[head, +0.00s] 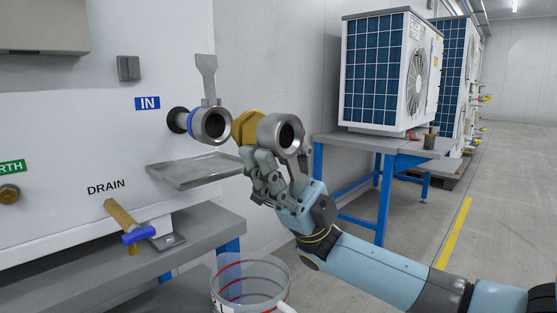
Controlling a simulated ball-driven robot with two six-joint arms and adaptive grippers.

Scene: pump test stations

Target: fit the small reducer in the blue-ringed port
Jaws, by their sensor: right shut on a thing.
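The blue-ringed port (212,125) is a grey metal pipe end below the IN label, with its dark mouth facing right and toward me. A flat grey lever stands up above it. My right gripper (272,165) is shut on the reducer (277,130), a grey metal cylinder with a dark opening and a yellow brass hexagonal part on its left. The reducer is held just right of the port, at about its height. The brass part looks close to the port's mouth; I cannot tell whether they touch. The fingers hide the reducer's underside. My left gripper is not in view.
A grey drip tray (190,173) juts out below the port. A drain valve with a blue handle (139,235) is lower left. A clear jug with red rings (250,283) stands in front. A blue-legged table (370,146) bears a fan unit (372,68) and small parts.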

